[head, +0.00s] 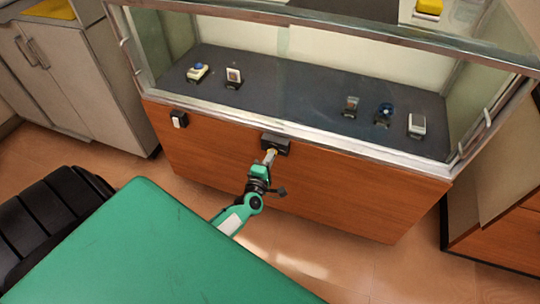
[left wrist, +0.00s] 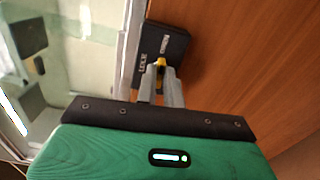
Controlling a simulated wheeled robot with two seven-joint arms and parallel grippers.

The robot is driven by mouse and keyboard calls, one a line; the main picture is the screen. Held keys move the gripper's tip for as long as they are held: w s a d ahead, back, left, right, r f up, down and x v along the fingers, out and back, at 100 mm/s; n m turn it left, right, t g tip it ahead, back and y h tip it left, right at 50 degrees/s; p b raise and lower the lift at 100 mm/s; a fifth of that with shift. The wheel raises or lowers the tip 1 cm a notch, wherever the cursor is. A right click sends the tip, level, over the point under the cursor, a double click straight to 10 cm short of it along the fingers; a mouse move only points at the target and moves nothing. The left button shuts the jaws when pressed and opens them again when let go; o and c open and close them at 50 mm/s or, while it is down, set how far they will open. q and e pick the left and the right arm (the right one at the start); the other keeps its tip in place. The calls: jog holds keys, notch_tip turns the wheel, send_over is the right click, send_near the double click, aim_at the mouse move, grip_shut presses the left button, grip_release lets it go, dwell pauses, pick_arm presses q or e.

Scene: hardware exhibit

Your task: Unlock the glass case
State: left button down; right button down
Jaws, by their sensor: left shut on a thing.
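The glass case (head: 300,112) has a metal frame and a wooden front panel (head: 330,190). A black lock box (head: 275,143) sits on this front, just below the glass; it fills the upper middle of the left wrist view (left wrist: 168,42) and bears lettering and a pale slot-like mark. My left gripper (head: 269,157) is right in front of the lock box. Its fingers are shut on a small yellow-headed piece, seemingly a key (left wrist: 160,64). The key's tip is hard to see, so I cannot tell whether it is in the lock. My right gripper is out of view.
A second small black box with a white part (head: 179,119) is on the case front at left. Several small exhibits stand on the dark shelf inside the glass. A grey cabinet (head: 70,75) stands left, a wooden one (head: 500,235) right. Floor is clear before the case.

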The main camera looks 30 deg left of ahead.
pick_arm(q)
jog(key=shift+m, duration=0.6)
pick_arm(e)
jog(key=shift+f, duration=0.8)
pick_arm(q)
jog(key=shift+f, duration=0.1)
jog(key=c, duration=1.5)
grip_release()
jog(key=v, duration=1.4)
jog(key=shift+w+d+p, duration=0.1)
jog(key=shift+p, duration=0.25)
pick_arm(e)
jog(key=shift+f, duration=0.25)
